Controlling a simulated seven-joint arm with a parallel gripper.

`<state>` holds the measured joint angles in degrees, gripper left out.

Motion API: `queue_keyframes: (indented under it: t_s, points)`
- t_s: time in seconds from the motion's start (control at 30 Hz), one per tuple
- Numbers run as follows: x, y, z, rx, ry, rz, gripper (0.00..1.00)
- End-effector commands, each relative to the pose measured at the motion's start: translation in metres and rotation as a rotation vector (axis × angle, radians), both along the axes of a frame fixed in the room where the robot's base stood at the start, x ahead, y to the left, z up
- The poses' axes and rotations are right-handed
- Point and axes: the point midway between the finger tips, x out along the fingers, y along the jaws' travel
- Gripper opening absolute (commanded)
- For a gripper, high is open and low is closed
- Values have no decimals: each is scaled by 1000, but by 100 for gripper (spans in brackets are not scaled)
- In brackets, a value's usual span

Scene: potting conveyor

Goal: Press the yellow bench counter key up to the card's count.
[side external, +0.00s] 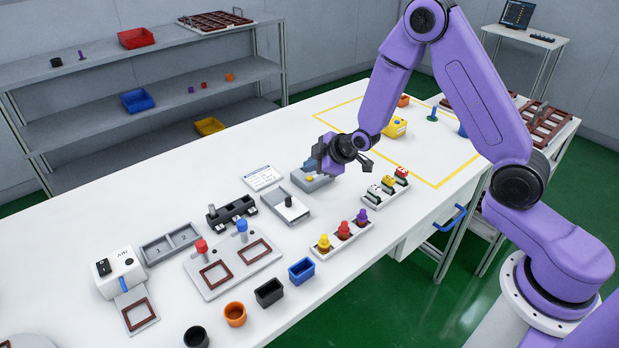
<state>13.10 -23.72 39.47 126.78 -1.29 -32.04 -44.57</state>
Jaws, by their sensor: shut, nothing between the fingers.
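The bench counter is a grey box (322,184) on the white bench, near the middle of the side external view. Its small yellow key (310,179) shows at the front left of its top. My gripper (311,167) is shut and empty, pointing down just above the box, close to the key. I cannot tell whether the fingertips touch anything. The gripper hides the back part of the box, and no count display can be read. A white card (262,178) with a blue header and printed lines lies left of the counter; its text is too small to read.
A grey tray with a dark peg (288,206) stands in front of the counter. A rack with yellow, red and purple knobs (342,235) and a rack of small coloured blocks (387,187) stand to the right. Clear white bench lies behind the card.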

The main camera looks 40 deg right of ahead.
Motion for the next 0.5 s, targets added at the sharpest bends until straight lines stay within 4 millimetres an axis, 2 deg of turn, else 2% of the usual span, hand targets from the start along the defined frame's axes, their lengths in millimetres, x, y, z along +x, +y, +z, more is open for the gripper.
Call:
queue_keyframes:
  t_s: [0.5]
  points:
    - [0,0,43,0,-2,1,0]
